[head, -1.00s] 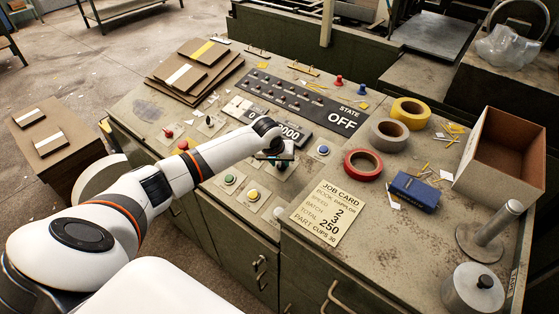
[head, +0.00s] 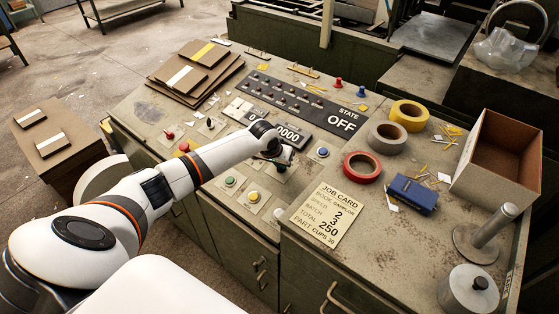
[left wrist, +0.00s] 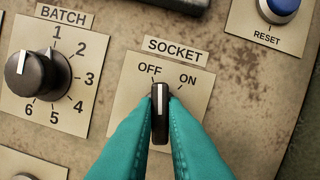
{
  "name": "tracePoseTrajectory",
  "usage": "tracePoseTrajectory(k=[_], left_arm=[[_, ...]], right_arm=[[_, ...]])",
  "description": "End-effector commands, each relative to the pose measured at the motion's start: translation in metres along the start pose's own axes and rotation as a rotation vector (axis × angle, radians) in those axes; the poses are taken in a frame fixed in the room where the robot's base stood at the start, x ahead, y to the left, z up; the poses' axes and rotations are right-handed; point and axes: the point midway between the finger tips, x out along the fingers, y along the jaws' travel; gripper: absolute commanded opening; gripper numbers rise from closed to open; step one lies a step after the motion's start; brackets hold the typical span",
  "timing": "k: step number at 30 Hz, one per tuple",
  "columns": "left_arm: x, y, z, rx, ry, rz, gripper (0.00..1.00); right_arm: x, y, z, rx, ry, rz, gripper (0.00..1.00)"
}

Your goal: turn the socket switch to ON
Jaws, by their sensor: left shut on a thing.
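The socket switch (left wrist: 160,112) is a black knob with a white line on a cream plate (left wrist: 128,80) marked OFF and ON in the left wrist view. Its line points nearly straight up, between the two marks. My left gripper (left wrist: 160,120) has teal fingers, one on each side of the knob, and is shut on it. In the head view my left gripper (head: 280,158) is over the console, and its wrist mostly hides the switch. The state display (head: 343,121) reads OFF. My right gripper is not in view.
The BATCH knob (left wrist: 24,72) is left of the switch, and the blue RESET button (left wrist: 278,8) is at upper right. In the head view, tape rolls (head: 363,167), a blue box (head: 413,194) and a job card (head: 328,214) lie to the right.

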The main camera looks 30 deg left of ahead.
Motion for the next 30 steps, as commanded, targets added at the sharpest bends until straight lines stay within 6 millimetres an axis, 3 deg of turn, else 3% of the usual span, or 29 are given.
tracePoseTrajectory(k=[6, 18, 30], left_arm=[[-0.0015, 0.0012, 0.0013, 0.198, -0.001, -0.035, 0.0], [0.0003, 0.0021, 0.0013, 0.548, -0.002, -0.097, 0.0], [0.0, 0.002, 0.0019, 0.753, -0.003, -0.134, 0.0]], right_arm=[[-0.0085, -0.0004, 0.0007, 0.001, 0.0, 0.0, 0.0], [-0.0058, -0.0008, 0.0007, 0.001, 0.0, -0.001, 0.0], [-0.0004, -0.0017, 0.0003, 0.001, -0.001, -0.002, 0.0]])
